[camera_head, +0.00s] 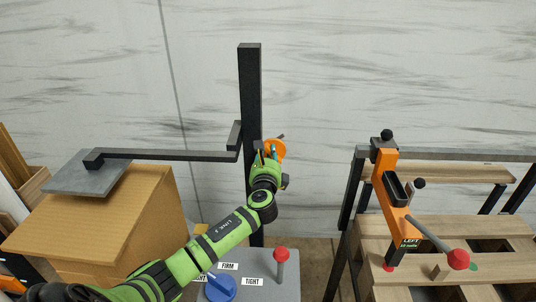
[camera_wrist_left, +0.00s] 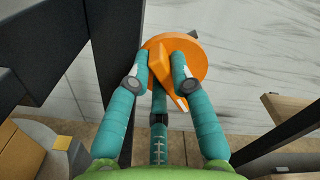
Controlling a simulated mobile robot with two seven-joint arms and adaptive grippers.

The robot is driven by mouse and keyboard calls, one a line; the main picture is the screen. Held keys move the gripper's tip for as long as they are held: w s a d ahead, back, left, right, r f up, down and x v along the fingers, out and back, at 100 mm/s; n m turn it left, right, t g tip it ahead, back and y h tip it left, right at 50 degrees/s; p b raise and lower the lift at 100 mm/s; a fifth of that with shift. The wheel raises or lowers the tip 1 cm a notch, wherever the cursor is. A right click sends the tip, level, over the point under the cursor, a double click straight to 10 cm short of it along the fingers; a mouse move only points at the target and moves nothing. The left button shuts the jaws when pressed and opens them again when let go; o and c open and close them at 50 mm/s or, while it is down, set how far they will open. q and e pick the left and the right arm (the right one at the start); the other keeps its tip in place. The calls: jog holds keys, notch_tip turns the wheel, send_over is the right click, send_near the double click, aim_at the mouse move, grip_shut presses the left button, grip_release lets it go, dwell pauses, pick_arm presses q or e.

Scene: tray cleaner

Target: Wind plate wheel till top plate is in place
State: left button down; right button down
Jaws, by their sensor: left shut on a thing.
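The orange plate wheel (camera_head: 277,147) is on the tall black post (camera_head: 250,80). My left gripper (camera_head: 267,156) is at the wheel and partly hides it. In the left wrist view the gripper (camera_wrist_left: 167,64) is shut on the raised bar of the plate wheel (camera_wrist_left: 195,58), with a teal finger on each side. The grey top plate (camera_head: 88,172) hangs from a black horizontal arm (camera_head: 170,155) over the top of a cardboard box (camera_head: 95,230). I cannot tell whether plate and box touch. My right gripper is not in view.
Below my left arm, a grey panel has a blue knob (camera_head: 220,288) with FIRM and TIGHT labels and a red-topped lever (camera_head: 281,256). At right, an orange device (camera_head: 390,205) marked LEFT stands by a wooden pallet (camera_head: 450,232). Open floor lies between.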

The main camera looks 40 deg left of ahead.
pick_arm(q)
jog(key=c, duration=1.1)
grip_release()
jog(key=shift+s, duration=0.1)
jog(key=v, duration=1.2)
jog(key=shift+r, duration=0.1)
